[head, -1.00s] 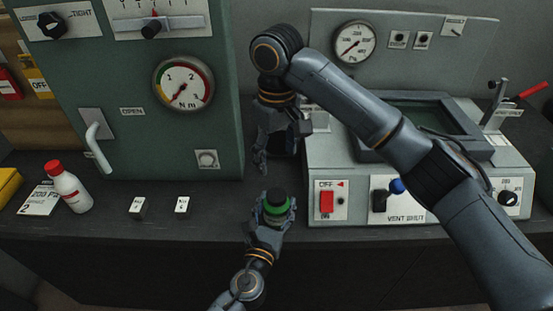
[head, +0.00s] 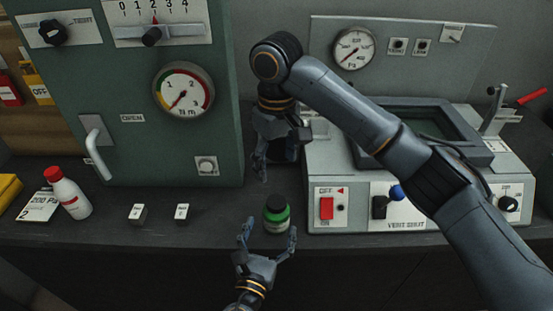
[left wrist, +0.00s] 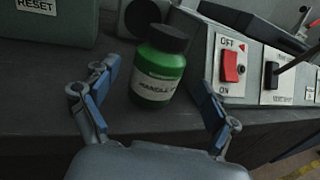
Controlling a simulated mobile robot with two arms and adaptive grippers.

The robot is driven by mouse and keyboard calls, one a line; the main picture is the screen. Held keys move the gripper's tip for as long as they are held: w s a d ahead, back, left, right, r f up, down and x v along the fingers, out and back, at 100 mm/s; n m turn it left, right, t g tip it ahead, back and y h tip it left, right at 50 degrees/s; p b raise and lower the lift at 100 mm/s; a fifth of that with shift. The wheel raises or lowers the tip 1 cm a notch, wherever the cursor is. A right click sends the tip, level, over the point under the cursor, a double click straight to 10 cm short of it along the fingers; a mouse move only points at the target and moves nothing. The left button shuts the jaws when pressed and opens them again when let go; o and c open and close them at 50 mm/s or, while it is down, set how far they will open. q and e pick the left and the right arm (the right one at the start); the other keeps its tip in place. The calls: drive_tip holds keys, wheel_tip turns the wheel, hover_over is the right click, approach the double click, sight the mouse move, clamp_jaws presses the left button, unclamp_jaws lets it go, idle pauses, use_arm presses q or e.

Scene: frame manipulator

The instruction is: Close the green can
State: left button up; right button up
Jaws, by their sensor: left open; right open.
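The green can (head: 277,216) stands upright on the dark bench near its front edge, with a black lid on top. In the left wrist view the green can (left wrist: 159,70) has a white label and the black lid sits on its top. My left gripper (head: 268,238) is open just in front of the can, its fingers spread and apart from it; it also shows in the left wrist view (left wrist: 160,98). My right gripper (head: 276,160) is open and points down, behind and above the can, with nothing in it.
A grey console (head: 420,170) with a red switch (head: 326,208) stands right of the can. A large green panel box (head: 170,140) stands behind left. Two small labelled blocks and a white bottle with red cap (head: 69,193) are on the left. Bench between the blocks and can is clear.

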use_arm(q)
drive_tip(key=v, duration=0.6)
drive_tip(key=shift+s, duration=0.25)
drive_tip(key=shift+a, duration=0.1)
